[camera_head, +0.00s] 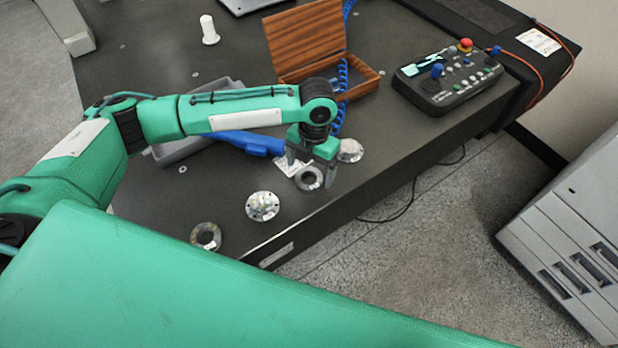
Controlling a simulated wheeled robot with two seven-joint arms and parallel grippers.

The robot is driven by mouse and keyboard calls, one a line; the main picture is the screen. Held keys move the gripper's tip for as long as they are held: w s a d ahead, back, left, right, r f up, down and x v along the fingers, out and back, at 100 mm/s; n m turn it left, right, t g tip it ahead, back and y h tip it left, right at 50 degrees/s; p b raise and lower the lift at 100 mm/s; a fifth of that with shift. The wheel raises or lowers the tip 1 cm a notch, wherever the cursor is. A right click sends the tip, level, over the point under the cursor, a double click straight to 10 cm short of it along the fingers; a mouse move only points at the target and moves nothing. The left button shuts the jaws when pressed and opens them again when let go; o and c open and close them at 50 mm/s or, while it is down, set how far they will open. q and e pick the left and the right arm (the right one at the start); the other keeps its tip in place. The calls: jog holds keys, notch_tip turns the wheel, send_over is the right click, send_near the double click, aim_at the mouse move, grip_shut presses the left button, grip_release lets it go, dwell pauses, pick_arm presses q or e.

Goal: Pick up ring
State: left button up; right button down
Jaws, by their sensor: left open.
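A metal ring (309,178) with a dark centre hole shows just below and between the fingers of my left gripper (311,168). The gripper is open, points down, and sits near the front edge of the dark table. I cannot tell whether its fingers touch the ring or are still above it. A second, similar ring (206,237) lies flat further left, near the table's front edge. My right gripper is not in view.
A silver flanged disc (262,206) lies between the rings; another (350,150) is right of my gripper. A blue tool (262,146), grey tray (185,148), open wooden box (345,85) and control panel (447,80) stand behind. The table's (225,55) back middle is mostly clear.

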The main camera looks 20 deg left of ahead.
pick_arm(q)
jog(key=f, duration=0.2)
jog(key=shift+s+a+f, duration=0.1)
jog(key=shift+s+f, duration=0.1)
jog(key=shift+f, duration=0.1)
jog(key=c, duration=1.2)
jog(key=shift+r, duration=0.1)
jog(key=shift+c, duration=0.7)
jog(key=shift+r, duration=0.1)
